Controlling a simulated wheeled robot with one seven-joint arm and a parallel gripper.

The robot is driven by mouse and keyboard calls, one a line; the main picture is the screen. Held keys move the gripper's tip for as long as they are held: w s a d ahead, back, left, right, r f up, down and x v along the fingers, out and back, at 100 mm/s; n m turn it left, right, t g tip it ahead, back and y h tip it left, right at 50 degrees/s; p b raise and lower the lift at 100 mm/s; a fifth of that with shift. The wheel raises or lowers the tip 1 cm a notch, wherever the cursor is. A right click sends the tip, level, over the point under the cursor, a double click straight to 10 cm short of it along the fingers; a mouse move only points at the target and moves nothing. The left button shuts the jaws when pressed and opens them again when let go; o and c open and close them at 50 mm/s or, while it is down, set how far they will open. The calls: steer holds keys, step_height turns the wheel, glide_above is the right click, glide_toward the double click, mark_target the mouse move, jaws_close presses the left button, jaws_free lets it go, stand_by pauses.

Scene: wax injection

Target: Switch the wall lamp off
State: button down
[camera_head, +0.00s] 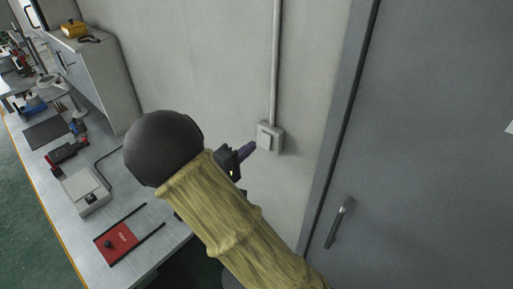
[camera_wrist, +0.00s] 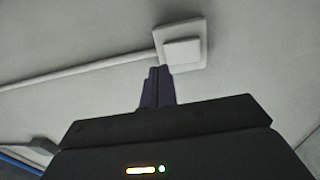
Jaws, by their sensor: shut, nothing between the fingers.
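A light grey wall switch (camera_head: 269,136) with a square rocker sits on the wall, at the lower end of a vertical conduit. It also shows in the wrist view (camera_wrist: 183,49). My gripper (camera_head: 250,147) is shut and empty, with its dark fingertips just left of the switch in the head view. In the wrist view my gripper (camera_wrist: 160,72) points at the lower edge of the switch plate. I cannot tell whether the tips touch it. The lamp itself is not in view.
A grey door (camera_head: 430,130) with a handle (camera_head: 338,222) stands right of the switch. A workbench (camera_head: 150,225) at the left holds a red plate (camera_head: 122,241), a grey box (camera_head: 86,190) and tools. The wall around the switch is clear.

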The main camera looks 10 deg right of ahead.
steer(key=b+v, duration=0.3)
steer(key=v, duration=0.5)
steer(key=shift+r, duration=0.55)
steer(key=shift+s, duration=0.1)
